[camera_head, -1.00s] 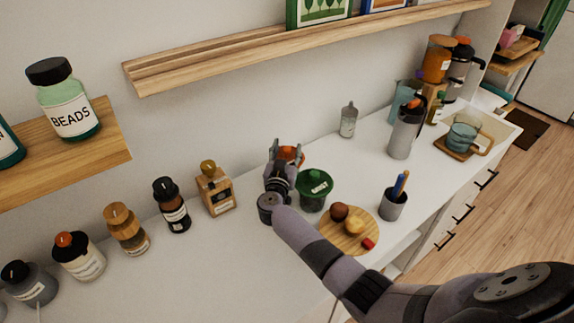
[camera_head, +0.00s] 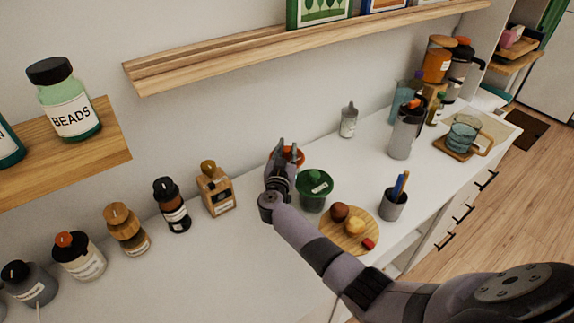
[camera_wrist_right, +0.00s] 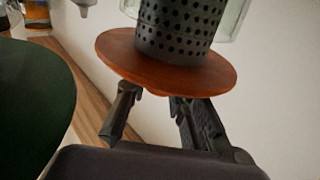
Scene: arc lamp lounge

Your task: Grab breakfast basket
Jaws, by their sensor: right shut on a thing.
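My right gripper (camera_head: 279,152) is over the back part of the white counter. It is shut at the top of a perforated dark metal basket (camera_wrist_right: 182,28) with an orange-red round lid (camera_wrist_right: 165,68), which I take for the breakfast basket. In the head view the gripper hides most of it, and only part of the lid (camera_head: 294,155) shows. The wrist view looks inverted: my fingers (camera_wrist_right: 155,110) meet above the lid, the basket hangs beneath, and clear glass (camera_wrist_right: 238,18) shows on both sides of it. Any label is hidden. My left gripper is out of view.
A green-lidded jar (camera_head: 314,184) stands close to the right of my gripper. A round wooden board (camera_head: 350,239) with food and a grey cup (camera_head: 393,204) stand nearer the front edge. Several bottles line the left. A wooden wall shelf (camera_head: 250,52) runs above.

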